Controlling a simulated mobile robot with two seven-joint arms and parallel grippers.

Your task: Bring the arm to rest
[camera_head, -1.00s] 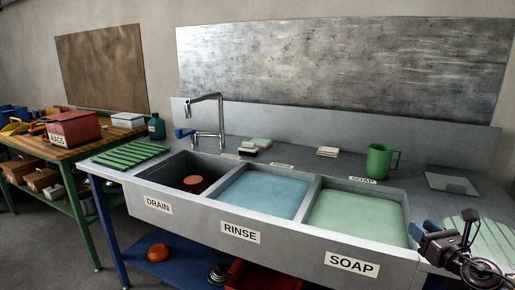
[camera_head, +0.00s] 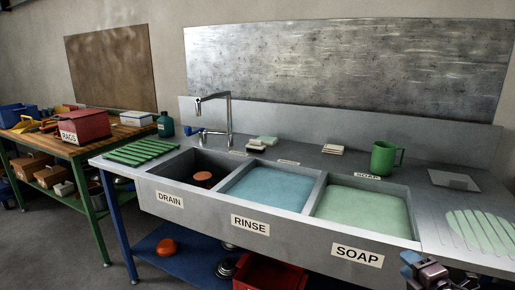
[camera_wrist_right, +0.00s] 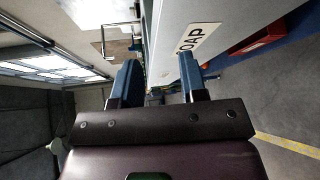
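My right gripper (camera_wrist_right: 158,85) shows in the right wrist view with its two blue-grey fingers apart and nothing between them. It is beside the front of the sink unit, near the SOAP label (camera_wrist_right: 199,38). In the head view only part of my right arm shows at the lower right corner, in front of the sink's front wall. My left gripper is in neither view.
The sink unit (camera_head: 205,217) has drain, rinse and soap basins. A green mug (camera_head: 383,158) stands behind the soap basin, and a tap (camera_head: 229,120) behind the drain side. A red bin (camera_head: 270,272) sits on the blue lower shelf (camera_head: 190,262).

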